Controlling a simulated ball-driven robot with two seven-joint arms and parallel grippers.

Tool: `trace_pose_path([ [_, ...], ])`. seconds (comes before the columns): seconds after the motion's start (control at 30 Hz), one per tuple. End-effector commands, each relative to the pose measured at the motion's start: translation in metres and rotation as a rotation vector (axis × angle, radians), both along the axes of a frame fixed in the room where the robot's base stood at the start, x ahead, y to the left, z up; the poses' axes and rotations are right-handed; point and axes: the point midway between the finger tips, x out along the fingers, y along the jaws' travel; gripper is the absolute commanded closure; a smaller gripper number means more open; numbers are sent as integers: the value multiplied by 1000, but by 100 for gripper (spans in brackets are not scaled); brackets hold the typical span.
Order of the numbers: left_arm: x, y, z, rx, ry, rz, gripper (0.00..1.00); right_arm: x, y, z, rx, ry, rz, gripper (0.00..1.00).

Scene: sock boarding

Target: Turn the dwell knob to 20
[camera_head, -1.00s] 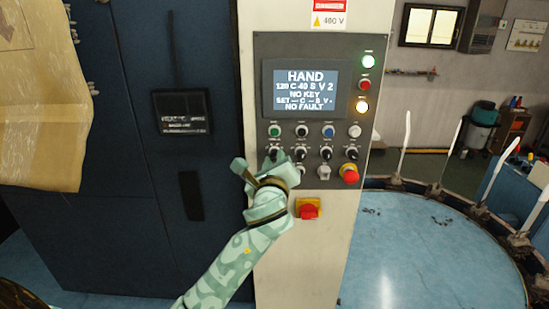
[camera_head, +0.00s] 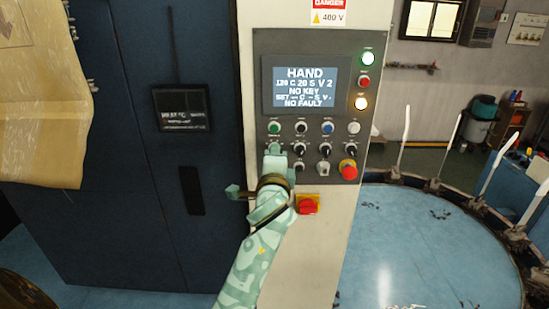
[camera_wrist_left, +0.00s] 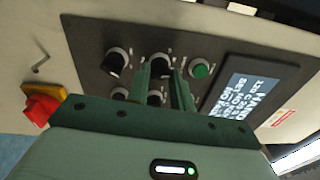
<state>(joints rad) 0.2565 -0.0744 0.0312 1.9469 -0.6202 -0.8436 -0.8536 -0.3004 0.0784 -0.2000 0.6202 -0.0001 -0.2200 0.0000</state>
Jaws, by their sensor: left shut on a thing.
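The control panel (camera_head: 262,80) stands upright in front of me. Its display (camera_head: 305,88) reads HAND, 120 C 20 S V 2, NO KEY, NO FAULT. My left gripper (camera_head: 273,150) is at the left end of the panel's lower knob row and hides what it holds there. In the left wrist view my gripper's two fingers (camera_wrist_left: 162,78) are closed around a black knob with a pale ring (camera_wrist_left: 160,60). I take this as the dwell knob; its label is too small to read. My right gripper is not in view.
Other knobs (camera_head: 325,150) sit close to the right of my gripper. A round blue table (camera_head: 420,240) stands to the right.

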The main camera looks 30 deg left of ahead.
Motion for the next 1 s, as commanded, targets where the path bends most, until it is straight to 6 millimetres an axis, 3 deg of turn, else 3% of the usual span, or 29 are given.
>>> trace_pose_path([
  [0.33, 0, 0, -3, -125, -69, 1, 100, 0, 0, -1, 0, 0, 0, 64],
  [0.9, 0, 0, -4, -148, -80, 1, 100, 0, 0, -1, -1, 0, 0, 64],
  [0.93, 0, 0, -4, -147, -81, 1, 69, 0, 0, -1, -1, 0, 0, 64],
  [1.0, 0, 0, -3, -147, -82, 1, 57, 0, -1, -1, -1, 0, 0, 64],
])
